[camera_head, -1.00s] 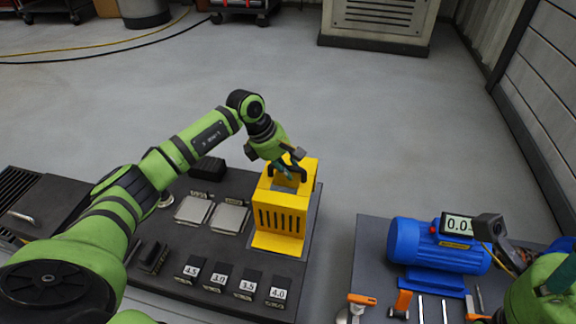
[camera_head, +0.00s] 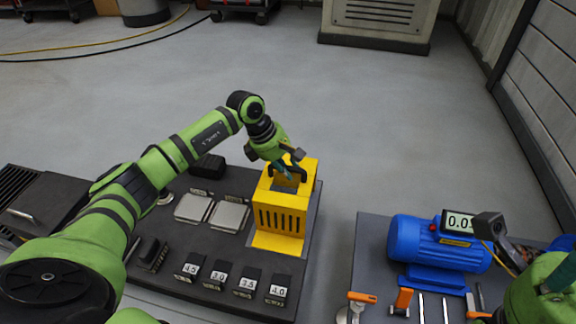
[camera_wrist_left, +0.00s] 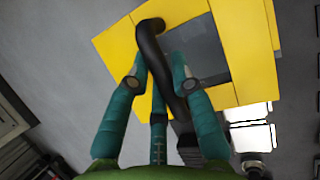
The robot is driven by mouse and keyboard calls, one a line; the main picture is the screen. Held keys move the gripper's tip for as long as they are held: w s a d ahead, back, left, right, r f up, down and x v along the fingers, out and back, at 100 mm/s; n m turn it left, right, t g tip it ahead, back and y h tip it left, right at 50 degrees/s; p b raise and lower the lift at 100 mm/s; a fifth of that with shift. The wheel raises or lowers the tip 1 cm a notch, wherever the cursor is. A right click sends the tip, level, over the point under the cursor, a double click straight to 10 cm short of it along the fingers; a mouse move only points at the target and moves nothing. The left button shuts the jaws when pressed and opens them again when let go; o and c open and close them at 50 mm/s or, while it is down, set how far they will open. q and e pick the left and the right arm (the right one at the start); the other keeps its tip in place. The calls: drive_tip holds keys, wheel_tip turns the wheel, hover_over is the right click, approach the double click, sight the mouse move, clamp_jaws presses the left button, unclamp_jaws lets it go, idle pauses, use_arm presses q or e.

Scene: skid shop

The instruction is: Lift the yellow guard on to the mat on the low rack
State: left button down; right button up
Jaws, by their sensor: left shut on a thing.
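The yellow guard (camera_head: 279,220) is a slotted box with a flanged foot and a black handle on top. It stands upright at the right end of a dark workbench. My left gripper (camera_head: 291,172) is above it, shut on the black handle. In the left wrist view my teal fingers (camera_wrist_left: 160,86) close around the black handle (camera_wrist_left: 150,42), with the yellow guard (camera_wrist_left: 248,45) behind. I cannot make out the mat or the low rack. My right arm shows at the right edge, but its fingers do not.
The dark bench (camera_head: 190,262) also holds two pale plates (camera_head: 228,217) and several numbered blocks (camera_head: 245,283). A second bench at the right carries a blue motor (camera_head: 428,245), a small display (camera_head: 458,224) and orange-handled clamps (camera_head: 402,300). The floor (camera_head: 380,130) behind is open.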

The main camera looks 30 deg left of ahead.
idle(0.3)
use_arm(q)
drive_tip(key=c, duration=1)
unclamp_jaws()
drive_tip(key=o, duration=0.5)
drive_tip(key=shift+f, duration=0.1)
drive_tip(key=shift+c, duration=0.2)
